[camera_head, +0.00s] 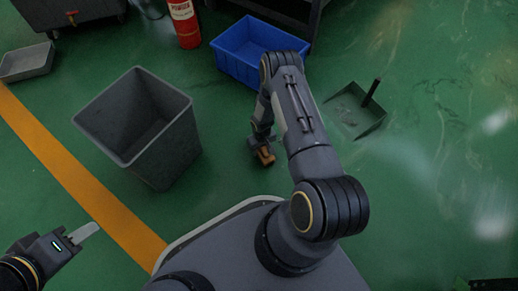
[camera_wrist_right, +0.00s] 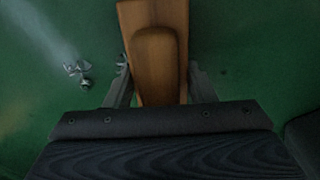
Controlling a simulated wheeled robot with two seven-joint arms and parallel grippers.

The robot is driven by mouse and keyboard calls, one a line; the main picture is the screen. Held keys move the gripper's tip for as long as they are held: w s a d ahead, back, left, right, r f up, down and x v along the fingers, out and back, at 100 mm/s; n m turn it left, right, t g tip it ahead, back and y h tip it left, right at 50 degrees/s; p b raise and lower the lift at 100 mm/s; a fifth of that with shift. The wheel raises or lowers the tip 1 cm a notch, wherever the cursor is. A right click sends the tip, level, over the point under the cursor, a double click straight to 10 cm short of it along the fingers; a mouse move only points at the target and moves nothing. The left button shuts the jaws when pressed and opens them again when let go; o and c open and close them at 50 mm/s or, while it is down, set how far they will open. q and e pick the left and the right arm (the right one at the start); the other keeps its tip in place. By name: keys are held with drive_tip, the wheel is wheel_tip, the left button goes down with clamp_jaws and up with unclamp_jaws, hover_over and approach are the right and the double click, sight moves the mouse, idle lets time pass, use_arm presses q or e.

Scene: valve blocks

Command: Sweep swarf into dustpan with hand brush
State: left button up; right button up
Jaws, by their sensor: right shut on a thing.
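The hand brush (camera_wrist_right: 158,45) has a brown wooden body and fills the upper middle of the right wrist view. My right gripper (camera_wrist_right: 158,85) is shut on it, one finger on each side. In the head view a small part of the brush (camera_head: 266,157) shows below the gripper, near the floor; its bristles are hidden. Silvery swarf (camera_wrist_right: 78,72) lies on the green floor left of the brush in the wrist view. The grey dustpan (camera_head: 376,126) with a black upright handle lies to the right of my right arm. My left gripper (camera_head: 82,234) is at lower left, away from everything; its opening is unclear.
A grey bin (camera_head: 170,150) stands left of my right gripper. A blue crate (camera_head: 238,68) lies behind my right arm. A red fire extinguisher (camera_head: 185,25) and a shallow grey tray (camera_head: 27,62) are farther back. Floor right of the dustpan is mostly clear.

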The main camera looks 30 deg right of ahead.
drive_tip(key=shift+s+d+f, duration=0.1)
drive_tip(key=shift+s+d, duration=0.2)
drive_tip(key=shift+d, duration=4.35)
drive_tip(key=shift+s+d, duration=0.25)
drive_tip(key=shift+d, duration=4.45)
drive_tip(key=shift+s+d+f, duration=0.1)
drive_tip(key=shift+s+d, duration=0.2)
drive_tip(key=shift+d, duration=4.6)
drive_tip(key=shift+r, duration=0.4)
drive_tip(key=shift+d, duration=1.45)
drive_tip(key=r+p, duration=0.1)
drive_tip(key=a+r+p, duration=0.1)
drive_tip(key=r+p, duration=0.2)
drive_tip(key=p, duration=0.1)
drive_tip(key=shift+a+r, duration=0.2)
drive_tip(key=shift+a, duration=0.1)
drive_tip(key=r+p, duration=0.1)
drive_tip(key=a+r+p, duration=0.1)
drive_tip(key=p, duration=0.1)
drive_tip(key=shift+a+r, duration=0.2)
drive_tip(key=shift+r, duration=0.15)
